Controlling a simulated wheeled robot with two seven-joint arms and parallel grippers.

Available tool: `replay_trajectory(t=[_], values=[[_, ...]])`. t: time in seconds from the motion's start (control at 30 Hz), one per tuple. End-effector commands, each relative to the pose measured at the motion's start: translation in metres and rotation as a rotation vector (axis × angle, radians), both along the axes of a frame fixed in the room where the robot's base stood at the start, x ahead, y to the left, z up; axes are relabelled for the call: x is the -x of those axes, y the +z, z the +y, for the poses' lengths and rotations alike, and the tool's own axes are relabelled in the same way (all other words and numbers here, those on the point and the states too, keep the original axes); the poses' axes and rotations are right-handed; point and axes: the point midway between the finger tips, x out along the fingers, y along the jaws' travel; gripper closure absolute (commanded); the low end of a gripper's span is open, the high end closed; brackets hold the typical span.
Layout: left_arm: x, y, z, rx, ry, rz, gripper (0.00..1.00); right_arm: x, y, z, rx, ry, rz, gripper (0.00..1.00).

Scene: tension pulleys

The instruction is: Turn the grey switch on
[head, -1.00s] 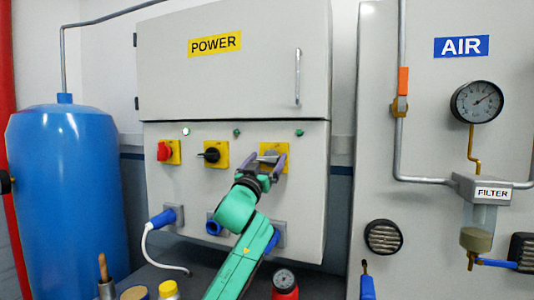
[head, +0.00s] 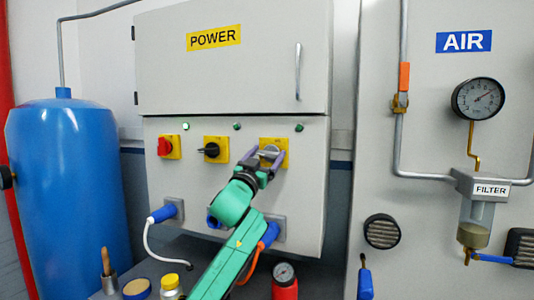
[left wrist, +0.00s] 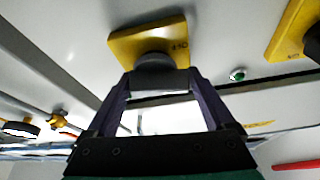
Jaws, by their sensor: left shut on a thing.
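The grey switch (head: 270,152) is a rotary knob on a yellow square plate (head: 285,145) at the right of the row on the power cabinet. Its handle looks slightly tilted, though the fingers partly cover it. My left gripper (head: 266,160) reaches up from below and is shut on the knob, a finger on each side. In the left wrist view the dark round knob base (left wrist: 160,72) sits between the two purple fingertips, in front of the yellow plate (left wrist: 150,42). My right gripper is not in view.
A red switch (head: 165,146) and a black switch (head: 212,150) sit to the left. Blue plugs (head: 162,214) lie below. A red gauge bottle (head: 285,283) stands by my arm.

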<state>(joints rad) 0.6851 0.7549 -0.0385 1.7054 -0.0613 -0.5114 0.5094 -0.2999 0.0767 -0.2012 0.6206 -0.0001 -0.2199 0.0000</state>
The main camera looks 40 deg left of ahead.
Motion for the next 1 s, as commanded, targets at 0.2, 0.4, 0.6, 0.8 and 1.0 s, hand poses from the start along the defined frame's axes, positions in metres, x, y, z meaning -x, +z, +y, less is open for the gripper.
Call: replay_trajectory(t=[0.2,0.4,0.6,0.8,1.0], values=[[0.0,0.004,0.0,-0.176,0.002,0.066,0.68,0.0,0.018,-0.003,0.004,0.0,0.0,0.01],[-0.001,0.005,0.0,-0.356,0.001,0.129,0.68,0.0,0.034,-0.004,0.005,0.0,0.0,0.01],[-0.001,0.005,-0.001,-0.536,0.001,0.192,0.68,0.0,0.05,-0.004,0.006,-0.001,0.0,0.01],[-0.001,0.006,-0.002,-0.715,0.0,0.255,0.68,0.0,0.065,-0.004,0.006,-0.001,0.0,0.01],[-0.001,0.005,-0.002,-0.895,-0.002,0.318,0.68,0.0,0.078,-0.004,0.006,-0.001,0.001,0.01]])
